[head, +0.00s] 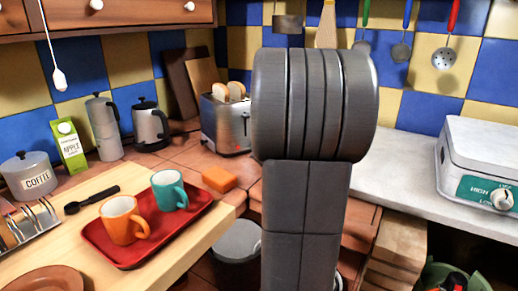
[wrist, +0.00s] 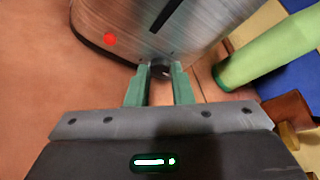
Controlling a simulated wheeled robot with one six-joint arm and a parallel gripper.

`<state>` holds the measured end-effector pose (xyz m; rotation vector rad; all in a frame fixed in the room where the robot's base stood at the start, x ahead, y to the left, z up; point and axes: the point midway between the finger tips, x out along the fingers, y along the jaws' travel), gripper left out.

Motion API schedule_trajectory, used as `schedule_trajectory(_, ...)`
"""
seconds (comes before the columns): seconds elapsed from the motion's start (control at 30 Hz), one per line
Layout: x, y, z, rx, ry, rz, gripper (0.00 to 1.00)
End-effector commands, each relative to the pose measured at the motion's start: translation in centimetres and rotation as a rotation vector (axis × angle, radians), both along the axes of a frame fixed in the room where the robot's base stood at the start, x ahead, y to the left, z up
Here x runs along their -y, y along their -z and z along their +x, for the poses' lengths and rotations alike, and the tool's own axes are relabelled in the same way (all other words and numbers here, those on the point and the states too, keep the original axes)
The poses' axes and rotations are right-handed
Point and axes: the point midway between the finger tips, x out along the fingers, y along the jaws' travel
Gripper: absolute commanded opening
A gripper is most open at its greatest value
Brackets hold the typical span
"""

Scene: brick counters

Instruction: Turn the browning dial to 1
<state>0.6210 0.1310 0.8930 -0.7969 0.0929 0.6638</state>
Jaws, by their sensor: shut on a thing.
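The toaster (head: 222,125) is brushed metal with two slices of bread (head: 229,91) in its top. It stands on the tiled counter, partly hidden behind my arm in the head view. In the wrist view the toaster's face (wrist: 130,22) fills the top, with a red light and a dark slot. The small dark browning dial (wrist: 160,68) sits low on that face. My gripper (wrist: 161,72) has its green fingers on either side of the dial and is shut on it. No numbers around the dial are readable. The head view does not show my gripper.
A green cylinder (wrist: 265,55) lies close to the right of my fingers in the wrist view. An orange sponge (head: 218,179) lies in front of the toaster. A red tray (head: 100,236) with two mugs is at the left. Bare tile (wrist: 50,80) is left of my fingers.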

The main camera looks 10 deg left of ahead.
Motion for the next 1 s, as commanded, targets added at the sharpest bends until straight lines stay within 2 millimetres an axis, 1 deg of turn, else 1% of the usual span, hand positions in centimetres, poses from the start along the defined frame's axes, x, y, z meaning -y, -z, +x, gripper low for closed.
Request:
schedule_trajectory(0.17,0.0,0.1,0.0,-0.003,0.000,-0.001,0.00)
schedule_trajectory(0.2,0.0,0.1,0.0,-0.003,0.000,-0.001,0.28)
schedule_trajectory(0.27,0.0,0.1,0.0,-0.002,0.000,0.000,0.40)
schedule_trajectory(0.3,0.0,0.1,0.0,-0.002,0.000,0.000,0.42)
schedule_trajectory(0.53,0.0,0.0,0.0,-0.002,0.000,0.000,0.42)
schedule_trajectory(0.67,0.3,-0.3,-0.5,-0.001,0.000,0.001,0.42)
schedule_trajectory(0.77,1.0,-0.7,-1.5,-0.001,0.000,0.001,0.42)
schedule_trajectory(0.87,2.0,-1.4,-3.0,0.000,0.003,0.001,0.42)
schedule_trajectory(1.0,3.7,-2.5,-5.6,0.000,0.003,0.000,0.42)
